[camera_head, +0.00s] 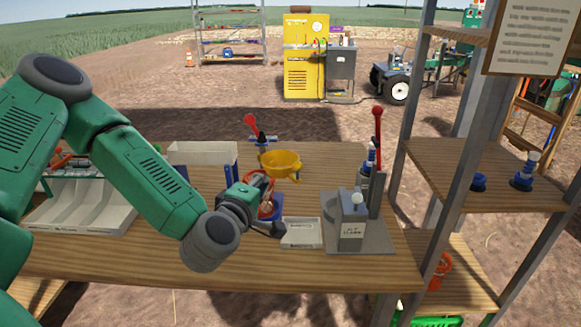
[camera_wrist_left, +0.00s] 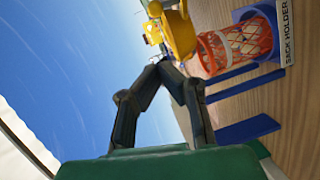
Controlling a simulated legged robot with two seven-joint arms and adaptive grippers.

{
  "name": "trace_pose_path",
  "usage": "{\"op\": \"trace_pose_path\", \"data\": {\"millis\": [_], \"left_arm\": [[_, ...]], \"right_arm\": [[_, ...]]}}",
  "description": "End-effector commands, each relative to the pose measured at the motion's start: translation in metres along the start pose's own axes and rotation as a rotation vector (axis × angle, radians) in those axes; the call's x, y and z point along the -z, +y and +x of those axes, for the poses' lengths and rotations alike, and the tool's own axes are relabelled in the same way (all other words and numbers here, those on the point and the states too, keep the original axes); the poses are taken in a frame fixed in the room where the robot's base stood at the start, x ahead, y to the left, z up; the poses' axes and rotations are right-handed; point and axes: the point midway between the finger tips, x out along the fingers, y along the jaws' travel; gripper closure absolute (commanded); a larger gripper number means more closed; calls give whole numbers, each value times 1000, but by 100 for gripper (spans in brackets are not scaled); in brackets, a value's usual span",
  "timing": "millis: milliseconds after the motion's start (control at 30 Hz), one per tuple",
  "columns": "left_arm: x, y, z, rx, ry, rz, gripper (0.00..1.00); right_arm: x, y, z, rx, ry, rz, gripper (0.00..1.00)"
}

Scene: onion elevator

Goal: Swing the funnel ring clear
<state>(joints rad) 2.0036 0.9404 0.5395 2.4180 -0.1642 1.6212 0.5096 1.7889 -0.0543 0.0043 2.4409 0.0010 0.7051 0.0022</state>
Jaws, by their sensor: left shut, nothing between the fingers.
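The yellow funnel ring (camera_head: 281,162) stands over the far middle of the table, above an orange-red net sack (camera_head: 268,208). In the left wrist view the yellow funnel (camera_wrist_left: 179,34) is just beyond my fingertips, with the net sack (camera_wrist_left: 240,43) in the blue sack holder (camera_wrist_left: 262,20) to its right. My left gripper (camera_head: 262,186) is shut and empty, close to the funnel. In the wrist view the left fingertips (camera_wrist_left: 164,66) meet near the funnel's edge; I cannot tell whether they touch it. My right gripper is not in view.
A grey machine (camera_head: 352,225) with a red-handled lever stands right of the sack, beside a small white tray (camera_head: 302,233). A compartmented white tray (camera_head: 85,205) is at left. Metal-framed shelves (camera_head: 500,205) rise at right. The front table strip is clear.

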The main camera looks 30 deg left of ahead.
Motion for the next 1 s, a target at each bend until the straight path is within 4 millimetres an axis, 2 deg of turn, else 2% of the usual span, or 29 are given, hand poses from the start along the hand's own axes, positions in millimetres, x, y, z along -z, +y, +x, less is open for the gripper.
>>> {"op": "trace_pose_path", "data": {"millis": [200,367,433,600,1000], "left_arm": [[0,1,49,-1,3,5,100],[-3,1,80,-1,2,7,100],[-15,1,86,-1,-2,9,100],[-28,1,98,-1,0,7,100],[-28,0,103,1,1,4,100]], "right_arm": [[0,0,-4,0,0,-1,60],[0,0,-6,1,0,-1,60],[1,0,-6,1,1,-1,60],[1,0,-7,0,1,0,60],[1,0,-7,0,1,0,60]]}}
